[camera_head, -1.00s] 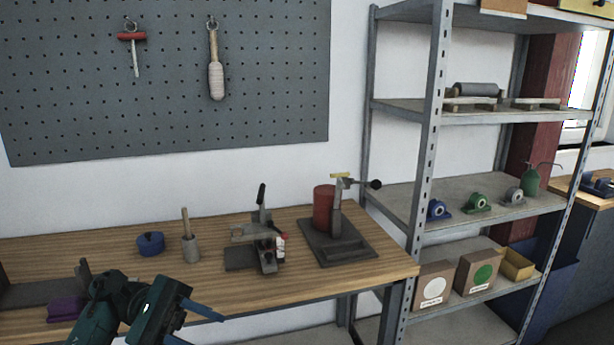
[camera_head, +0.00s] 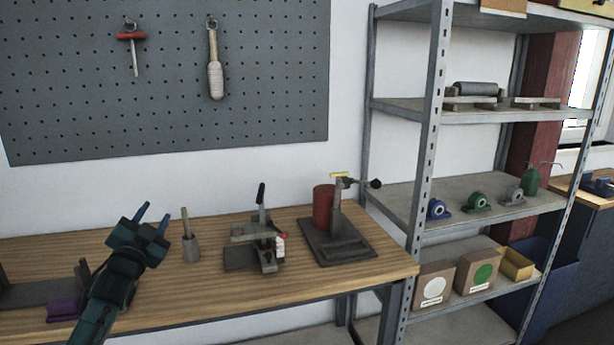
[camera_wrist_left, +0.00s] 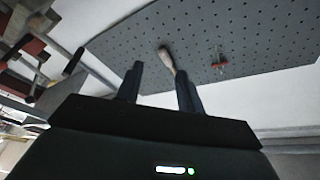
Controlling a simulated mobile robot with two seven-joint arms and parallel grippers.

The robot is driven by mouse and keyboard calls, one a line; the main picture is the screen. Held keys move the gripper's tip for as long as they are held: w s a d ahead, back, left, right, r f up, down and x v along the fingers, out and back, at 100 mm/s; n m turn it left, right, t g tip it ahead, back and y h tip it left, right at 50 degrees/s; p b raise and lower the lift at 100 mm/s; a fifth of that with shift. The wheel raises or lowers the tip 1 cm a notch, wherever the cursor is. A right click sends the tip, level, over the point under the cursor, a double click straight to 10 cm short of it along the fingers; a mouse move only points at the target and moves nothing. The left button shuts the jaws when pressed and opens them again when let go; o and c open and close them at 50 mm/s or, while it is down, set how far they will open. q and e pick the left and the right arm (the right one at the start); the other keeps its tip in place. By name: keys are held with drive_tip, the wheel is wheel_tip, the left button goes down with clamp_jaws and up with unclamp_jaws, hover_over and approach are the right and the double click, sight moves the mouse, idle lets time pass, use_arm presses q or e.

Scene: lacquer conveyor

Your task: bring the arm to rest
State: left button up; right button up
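My left arm comes in from the lower left in the head view, over the wooden workbench (camera_head: 340,274). Its gripper (camera_head: 153,212) points up and away, with its two blue fingers apart and nothing between them. In the left wrist view the gripper (camera_wrist_left: 160,85) also shows its fingers spread and empty, facing the grey pegboard (camera_wrist_left: 215,45). My right gripper is in neither view.
A grey pot with a stick (camera_head: 190,247), a clamp fixture (camera_head: 262,250) and a press with a red cylinder (camera_head: 323,205) stand on the bench. A purple block (camera_head: 64,308) is at left. A metal shelf (camera_head: 428,150) stands at right.

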use_arm(q)
drive_tip(key=s+d+f+n+g+h, duration=0.1)
drive_tip(key=s+d+f+g, duration=0.15)
drive_tip(key=s+f, duration=0.4)
drive_tip(key=s+d+f+n+g, duration=0.2)
drive_tip(key=s+d+f, duration=0.15)
drive_tip(key=f, duration=0.65)
drive_tip(key=s+d+f+n+g+h, duration=0.1)
drive_tip(key=s+d+f+g, duration=0.2)
drive_tip(key=f, duration=0.5)
drive_tip(key=s+d+f, duration=0.2)
drive_tip(key=s+d, duration=0.1)
drive_tip(key=s, duration=0.5)
drive_tip(key=s+d+f+g+h, duration=0.1)
drive_tip(key=s+d+f, duration=0.2)
drive_tip(key=s, duration=0.6)
drive_tip(key=s+d+f+n+g+h, duration=0.1)
drive_tip(key=s+d, duration=0.3)
drive_tip(key=s, duration=0.5)
drive_tip(key=shift+s+d+f, duration=0.15)
drive_tip(key=shift+d+f, duration=0.25)
drive_tip(key=shift+f, duration=0.3)
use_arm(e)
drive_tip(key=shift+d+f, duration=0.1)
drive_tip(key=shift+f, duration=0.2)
use_arm(q)
drive_tip(key=shift+g, duration=0.25)
